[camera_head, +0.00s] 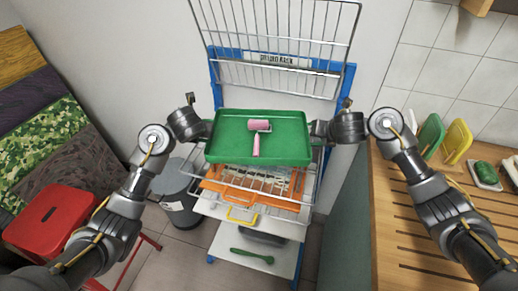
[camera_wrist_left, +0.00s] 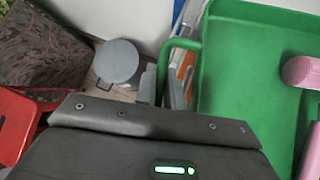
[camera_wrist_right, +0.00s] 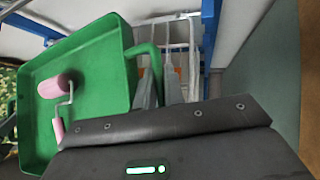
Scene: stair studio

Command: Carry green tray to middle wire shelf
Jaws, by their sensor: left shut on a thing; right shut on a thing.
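The green tray (camera_head: 284,142) is held up between my two grippers, in front of the wire rack, with a pink paint roller (camera_head: 257,135) lying in it. My left gripper (camera_head: 206,130) is shut on the tray's left handle, and the handle also shows in the left wrist view (camera_wrist_left: 165,62). My right gripper (camera_head: 313,130) is shut on the right handle, seen in the right wrist view (camera_wrist_right: 152,62). The rack has a blue frame (camera_head: 344,85), an upper wire shelf (camera_head: 285,68) and a lower wire shelf (camera_head: 262,190) partly hidden under the tray.
An orange tray (camera_head: 225,188) sits on the rack below the green tray. A green brush-like item (camera_head: 253,256) lies on the bottom level. A grey bin (camera_head: 180,195) and a red stool (camera_head: 52,218) stand left. A slatted wooden counter (camera_head: 425,215) stands right.

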